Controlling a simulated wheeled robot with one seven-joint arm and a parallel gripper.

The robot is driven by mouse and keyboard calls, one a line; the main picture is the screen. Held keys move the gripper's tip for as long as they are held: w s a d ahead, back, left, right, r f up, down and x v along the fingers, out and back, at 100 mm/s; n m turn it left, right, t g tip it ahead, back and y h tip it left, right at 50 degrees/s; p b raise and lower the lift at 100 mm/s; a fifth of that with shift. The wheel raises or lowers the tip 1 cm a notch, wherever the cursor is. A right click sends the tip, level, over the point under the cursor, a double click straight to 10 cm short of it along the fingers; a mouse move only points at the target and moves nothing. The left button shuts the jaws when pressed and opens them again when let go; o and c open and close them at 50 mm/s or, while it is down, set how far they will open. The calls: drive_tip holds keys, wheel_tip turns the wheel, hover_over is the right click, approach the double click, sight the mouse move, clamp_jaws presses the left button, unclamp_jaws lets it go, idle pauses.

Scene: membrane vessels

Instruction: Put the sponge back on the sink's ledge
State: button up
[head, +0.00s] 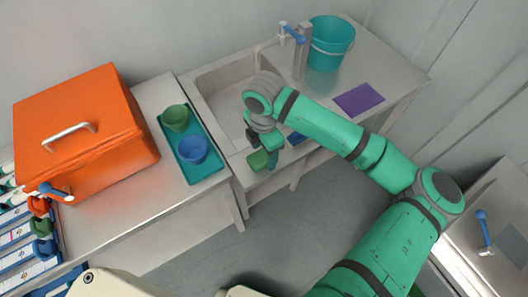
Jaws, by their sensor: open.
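A small dark green block (258,160), which looks like the sponge, is at the front edge of the sink (212,104), at its front ledge (238,158). My gripper (266,156) is right at the block, pointing down, and is open. One finger shows just right of the block; the other is hard to make out. I cannot tell whether the block rests on the ledge or touches the fingers. My arm and wrist hide part of the basin and the ledge to the right.
A teal bucket (330,48) and a purple sheet (358,98) are on the counter right of the tap (302,52). A blue item (297,137) lies beside my forearm. Left are a teal tray (203,171) with green (176,118) and blue (193,150) vessels, and an orange case (85,133).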

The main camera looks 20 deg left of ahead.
sight(263, 156)
wheel_tip(263, 156, up, 12)
drive_tip(key=shift+f, duration=0.25)
idle(0.5)
